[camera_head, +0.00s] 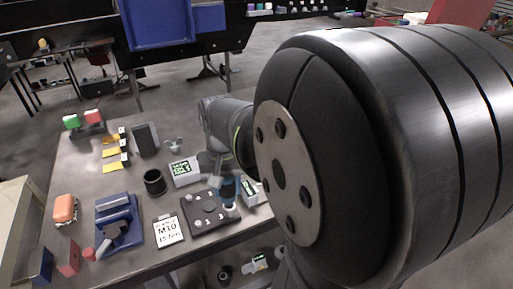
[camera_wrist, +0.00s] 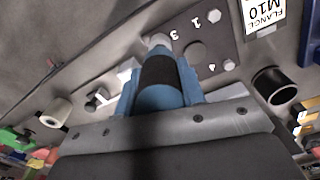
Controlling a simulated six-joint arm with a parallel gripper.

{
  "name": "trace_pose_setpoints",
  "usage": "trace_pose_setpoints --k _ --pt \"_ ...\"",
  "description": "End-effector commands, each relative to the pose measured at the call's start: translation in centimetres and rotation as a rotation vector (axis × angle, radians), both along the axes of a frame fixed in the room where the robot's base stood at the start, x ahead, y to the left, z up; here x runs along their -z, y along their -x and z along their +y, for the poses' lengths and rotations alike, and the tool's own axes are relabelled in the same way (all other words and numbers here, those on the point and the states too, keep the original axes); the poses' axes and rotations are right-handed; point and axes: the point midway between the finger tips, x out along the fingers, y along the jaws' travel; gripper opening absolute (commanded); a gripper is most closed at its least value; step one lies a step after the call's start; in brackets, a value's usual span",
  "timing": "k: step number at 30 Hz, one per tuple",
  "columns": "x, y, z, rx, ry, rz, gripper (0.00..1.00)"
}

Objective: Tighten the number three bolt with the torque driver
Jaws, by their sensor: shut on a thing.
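The torque driver (camera_wrist: 160,72), blue with a black band and a pale tip, is held in my gripper (camera_wrist: 160,92). The blue jaws are shut on its sides. In the head view the driver (camera_head: 229,188) stands roughly upright over the right side of the dark flange plate (camera_head: 203,223). In the wrist view the plate (camera_wrist: 225,48) carries white numbers and silver bolts around a dark round hub. The driver's tip is right beside the number 3 (camera_wrist: 174,35). The bolt there is hidden or merges with the tip, so I cannot tell whether they touch. Another bolt (camera_wrist: 229,65) shows near number 4.
An M10 card (camera_head: 170,231) lies left of the plate. A black cup (camera_head: 155,182) and a display box (camera_head: 185,172) stand behind it. A blue fixture (camera_head: 120,222) is farther left. A large dark cylinder, seemingly my arm (camera_head: 390,130), covers the right of the head view.

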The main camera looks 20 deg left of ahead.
Motion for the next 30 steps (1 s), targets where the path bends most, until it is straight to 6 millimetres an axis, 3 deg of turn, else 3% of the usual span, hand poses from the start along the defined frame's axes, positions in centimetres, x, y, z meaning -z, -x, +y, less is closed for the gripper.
trace_pose_setpoints --k 30 --pt "-0.6 -0.02 0.02 0.0 0.0 -0.001 0.0"
